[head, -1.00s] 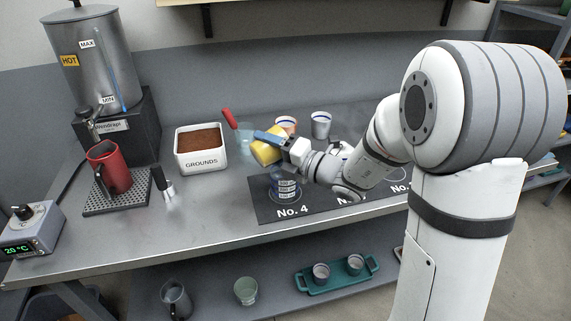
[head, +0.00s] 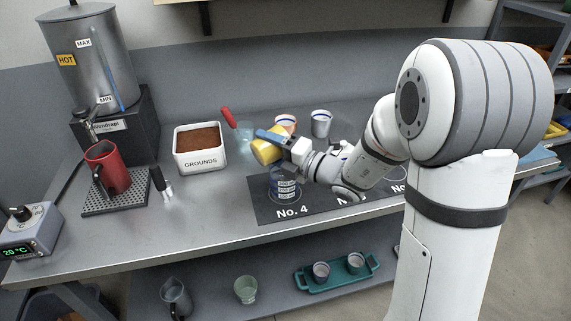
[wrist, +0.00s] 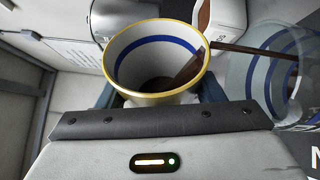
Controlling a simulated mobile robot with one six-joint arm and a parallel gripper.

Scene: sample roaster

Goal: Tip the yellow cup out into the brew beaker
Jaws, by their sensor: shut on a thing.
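The yellow cup (head: 266,152) is tilted in the head view, held above and a little behind the brew beaker. My gripper (head: 272,140) is shut on the cup. In the wrist view the cup (wrist: 157,58) shows its yellow rim, white inside and blue band, with something dark at its bottom. The brew beaker (head: 284,187), clear with white volume labels, stands on the No. 4 spot of the dark mat (head: 262,211). A clear vessel with a blue band (wrist: 277,75) shows at the right of the wrist view.
A white grounds box (head: 200,162) stands left of the cup. Two cups, one pinkish (head: 286,122) and one grey-white (head: 321,124), stand at the back. A red pitcher (head: 107,167) sits under the hot-water urn (head: 95,60).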

